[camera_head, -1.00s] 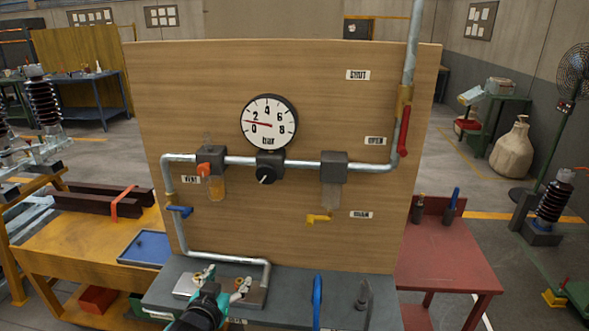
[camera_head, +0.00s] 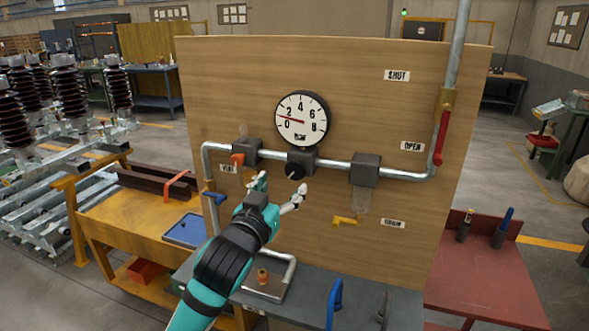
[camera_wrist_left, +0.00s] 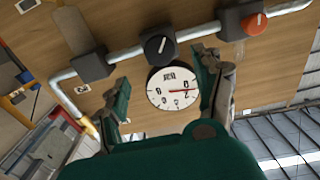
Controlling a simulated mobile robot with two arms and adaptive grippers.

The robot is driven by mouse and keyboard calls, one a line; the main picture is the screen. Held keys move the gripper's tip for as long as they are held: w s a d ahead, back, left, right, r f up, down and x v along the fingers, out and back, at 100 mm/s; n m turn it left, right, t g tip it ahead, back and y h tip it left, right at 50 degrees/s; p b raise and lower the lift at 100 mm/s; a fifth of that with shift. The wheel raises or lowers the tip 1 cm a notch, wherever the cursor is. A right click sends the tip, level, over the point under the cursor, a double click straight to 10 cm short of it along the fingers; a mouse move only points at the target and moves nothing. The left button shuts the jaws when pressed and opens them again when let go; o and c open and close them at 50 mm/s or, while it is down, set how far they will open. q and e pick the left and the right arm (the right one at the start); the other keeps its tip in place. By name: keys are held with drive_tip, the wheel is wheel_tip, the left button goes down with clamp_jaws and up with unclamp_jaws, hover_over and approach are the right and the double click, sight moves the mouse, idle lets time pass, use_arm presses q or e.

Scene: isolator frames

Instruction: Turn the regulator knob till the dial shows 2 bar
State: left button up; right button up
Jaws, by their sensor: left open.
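The regulator knob (camera_head: 294,170) is a black knob with a white mark, on a dark block under the dial. The round white dial (camera_head: 302,120) is marked in bar, and its red needle points left, between 0 and 2. My left gripper (camera_head: 278,188) is open and empty, its fingers pointing up just below and left of the knob, apart from it as far as I can tell. In the left wrist view the knob (camera_wrist_left: 158,46) lies beyond the spread fingers, and the dial (camera_wrist_left: 173,88) shows upside down between them. My right gripper is out of view.
A grey pipe (camera_head: 330,165) runs across the wooden panel (camera_head: 400,230). Near the knob are an orange knob (camera_head: 237,158), a blue lever (camera_head: 213,198) and a yellow lever (camera_head: 344,220). A red lever (camera_head: 441,138) hangs at right. A blue handle (camera_head: 334,303) stands on the grey bench.

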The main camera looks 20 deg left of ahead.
sight(294, 170)
use_arm(q)
drive_tip(key=w+p, duration=0.1)
drive_tip(key=w, duration=0.7)
drive_tip(key=shift+w+d+p, duration=0.1)
drive_tip(key=shift+w+p, duration=0.15)
drive_tip(key=shift+p, duration=0.15)
drive_tip(key=c, duration=1.1)
